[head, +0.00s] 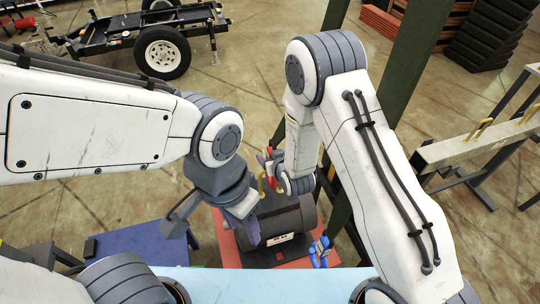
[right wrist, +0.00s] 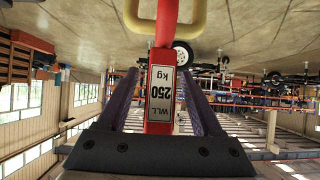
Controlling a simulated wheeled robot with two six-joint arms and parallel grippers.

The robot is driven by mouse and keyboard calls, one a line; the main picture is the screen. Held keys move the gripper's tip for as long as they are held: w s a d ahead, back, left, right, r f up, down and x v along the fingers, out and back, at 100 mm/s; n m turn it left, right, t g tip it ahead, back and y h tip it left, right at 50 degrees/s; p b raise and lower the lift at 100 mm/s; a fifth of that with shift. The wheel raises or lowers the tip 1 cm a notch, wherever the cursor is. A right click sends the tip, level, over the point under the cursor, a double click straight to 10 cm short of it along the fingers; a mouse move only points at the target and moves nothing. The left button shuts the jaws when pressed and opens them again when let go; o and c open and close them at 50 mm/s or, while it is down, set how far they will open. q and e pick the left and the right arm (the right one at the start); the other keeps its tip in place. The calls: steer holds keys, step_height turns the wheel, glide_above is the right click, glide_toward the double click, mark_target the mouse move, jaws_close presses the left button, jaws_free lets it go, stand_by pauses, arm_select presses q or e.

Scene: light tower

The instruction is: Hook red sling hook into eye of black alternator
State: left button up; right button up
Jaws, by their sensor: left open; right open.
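The black alternator (head: 306,213) lies on a red surface (head: 226,240) low in the head view. Its brass-yellow eye (head: 262,184) stands on top; a yellow loop (right wrist: 130,16) shows at the top of the right wrist view. The red sling hook (right wrist: 159,95), marked "WLL 250 kg", lies between the purple fingers of my open right gripper (right wrist: 162,100). In the head view the red hook (head: 269,171) is close to the eye. Red overlaps the loop in the wrist view; whether it passes through is unclear. My left gripper (head: 249,228) is open at the alternator's left end.
A blue hook-like piece (head: 320,253) is right of the alternator. A blue table (head: 140,245) is at left. A dark green post (head: 400,75) rises behind my right arm. A beam with yellow handles (head: 480,140) stands at right. A wheeled chassis (head: 160,40) is behind.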

steer(key=p+v, duration=0.6)
steer(key=v, duration=0.4)
steer(key=shift+s+r+p, duration=0.2)
steer(key=shift+p, duration=0.1)
stand_by(0.4)
steer(key=s+a+r+n+g+b, duration=0.1)
steer(key=s+a+r+g+b, duration=0.3)
steer(key=s+g+b, duration=0.25)
steer(key=s+d+r+n+g+h+b, duration=0.1)
steer(key=s+d+r+g, duration=0.1)
steer(key=s, duration=0.6)
steer(key=s+d+r+n+g+h+b, duration=0.1)
steer(key=s+d+r, duration=0.3)
steer(key=s, duration=0.5)
steer(key=shift+r+g+h+b, duration=0.25)
steer(key=shift+g+h+b, duration=0.15)
steer(key=shift+g, duration=0.25)
steer(key=shift+s, duration=0.15)
